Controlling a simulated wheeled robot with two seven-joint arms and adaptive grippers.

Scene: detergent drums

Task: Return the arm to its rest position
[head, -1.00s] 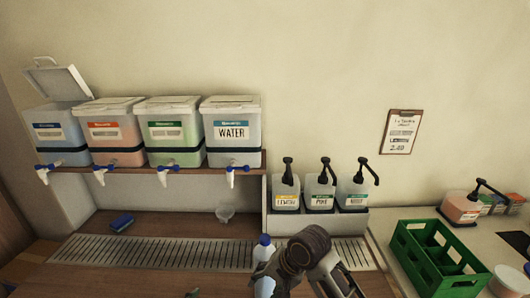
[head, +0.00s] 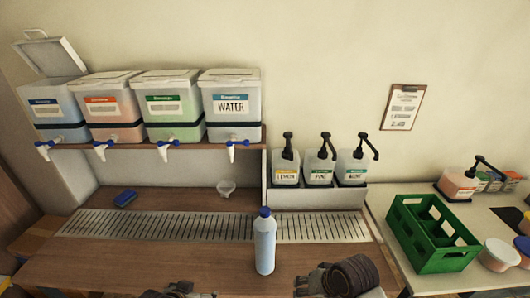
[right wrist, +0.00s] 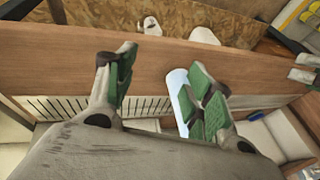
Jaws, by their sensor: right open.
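A clear blue bottle (head: 265,245) with a dark blue cap stands upright on the wooden counter, in front of the metal drain grille. My right gripper (right wrist: 155,68) is open, its green-padded fingers apart with nothing between them. In the right wrist view the bottle (right wrist: 181,92) shows behind the right-hand finger, partly hidden by it. In the head view my right arm's wrist (head: 350,275) is at the bottom edge, right of the bottle and apart from it. A sliver of what seems my left gripper (head: 182,290) shows at the bottom edge; its fingers are not clear.
Several drums with taps, one a WATER drum (head: 231,108), stand on the shelf at left; the leftmost lid is open. Pump bottles (head: 318,167) stand right of them. A green crate (head: 433,235) and tubs are at right.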

